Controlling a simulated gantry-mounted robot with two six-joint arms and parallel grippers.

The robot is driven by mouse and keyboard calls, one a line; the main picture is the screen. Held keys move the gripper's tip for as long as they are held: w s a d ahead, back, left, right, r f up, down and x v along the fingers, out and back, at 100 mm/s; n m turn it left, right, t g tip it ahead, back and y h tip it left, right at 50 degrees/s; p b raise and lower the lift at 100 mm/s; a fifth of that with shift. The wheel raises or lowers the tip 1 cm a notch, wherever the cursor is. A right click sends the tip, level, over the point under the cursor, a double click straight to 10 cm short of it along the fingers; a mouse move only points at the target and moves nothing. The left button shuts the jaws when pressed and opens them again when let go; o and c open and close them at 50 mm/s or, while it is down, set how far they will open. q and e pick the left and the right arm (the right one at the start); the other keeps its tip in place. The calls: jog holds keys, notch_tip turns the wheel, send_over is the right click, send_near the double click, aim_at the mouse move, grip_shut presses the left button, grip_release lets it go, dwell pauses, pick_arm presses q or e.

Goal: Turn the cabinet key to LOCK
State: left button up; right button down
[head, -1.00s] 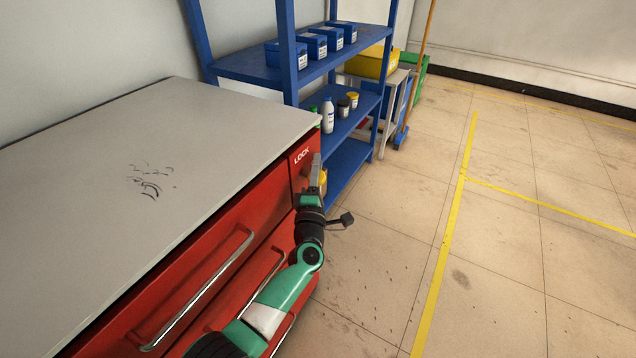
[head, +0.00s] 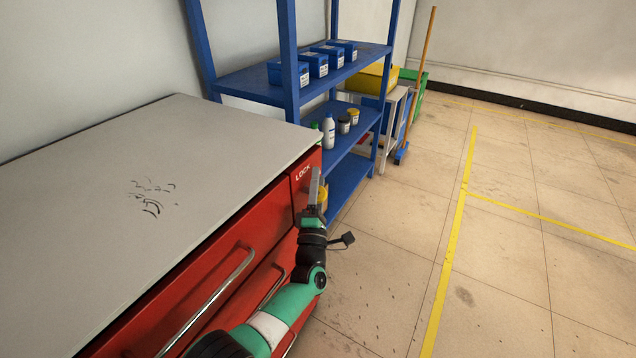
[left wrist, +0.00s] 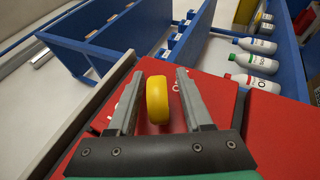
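The red cabinet (head: 255,223) has a grey top and a white LOCK label (head: 303,173) at the upper right of its front. The yellow key (head: 323,198) is by that corner, partly hidden behind my left gripper (head: 315,172). In the left wrist view, the key's rounded yellow head (left wrist: 157,100) stands between the two fingers of the left gripper (left wrist: 157,84). A gap shows on both sides, so the gripper is open around the key and not clamped on it. White marks on the red panel are partly hidden by a finger. My right gripper is not in view.
A blue shelf unit (head: 262,88) with blue bins and bottles stands just behind the cabinet. Cabinet drawer handles (head: 213,302) stick out near my left arm. The floor (head: 540,280) to the right is clear.

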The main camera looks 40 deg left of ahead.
pick_arm(q)
jog(key=shift+s+d+p, duration=0.25)
jog(key=shift+p, duration=0.3)
jog(key=p+v, duration=0.4)
jog(key=v, duration=0.7)
jog(key=shift+f, duration=0.1)
